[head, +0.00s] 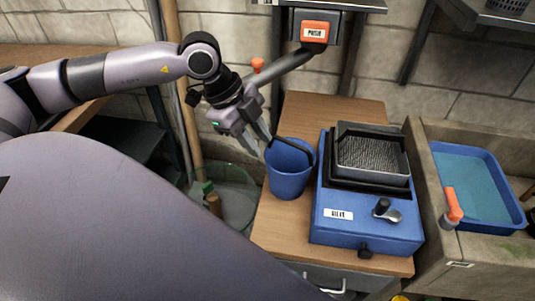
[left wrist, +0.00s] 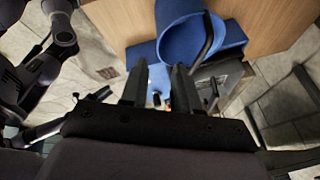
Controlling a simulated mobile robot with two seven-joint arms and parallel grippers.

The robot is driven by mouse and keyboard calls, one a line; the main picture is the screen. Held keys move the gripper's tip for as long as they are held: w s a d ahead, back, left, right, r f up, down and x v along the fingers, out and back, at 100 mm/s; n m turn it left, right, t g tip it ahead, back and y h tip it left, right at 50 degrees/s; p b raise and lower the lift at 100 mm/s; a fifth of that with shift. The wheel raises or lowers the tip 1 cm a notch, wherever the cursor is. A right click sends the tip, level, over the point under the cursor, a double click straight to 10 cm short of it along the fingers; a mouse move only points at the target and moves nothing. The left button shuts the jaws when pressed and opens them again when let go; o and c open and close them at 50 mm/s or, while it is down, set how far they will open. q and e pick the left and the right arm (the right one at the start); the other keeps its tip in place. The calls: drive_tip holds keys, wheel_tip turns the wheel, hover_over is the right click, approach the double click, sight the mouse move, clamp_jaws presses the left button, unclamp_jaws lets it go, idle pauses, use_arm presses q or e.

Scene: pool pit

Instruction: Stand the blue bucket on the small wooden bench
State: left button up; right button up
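The blue bucket (head: 288,172) is upright at the left side of a wooden-topped cabinet (head: 308,110), beside a blue machine. Its dark handle (head: 300,148) leans over the rim. My left gripper (head: 262,138) is just above the bucket's far left rim, fingers pointing down. In the left wrist view its fingers (left wrist: 158,88) are apart with nothing seen between them, and the bucket (left wrist: 185,22) lies beyond the tips. I cannot tell whether a finger touches the rim. I cannot make out a separate small wooden bench. My right gripper is not in view.
The blue machine (head: 365,232) with a dark tray on top fills the cabinet's right part. A stone sink (head: 435,165) with a blue tray (head: 485,210) stands right. A glassy green container (head: 235,208) is low to the left. An orange push-button box (head: 314,31) is above.

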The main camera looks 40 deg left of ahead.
use_arm(q)
drive_tip(key=v, duration=0.3)
drive_tip(key=shift+s+a+r, duration=0.1)
drive_tip(key=shift+r, duration=0.2)
idle(0.4)
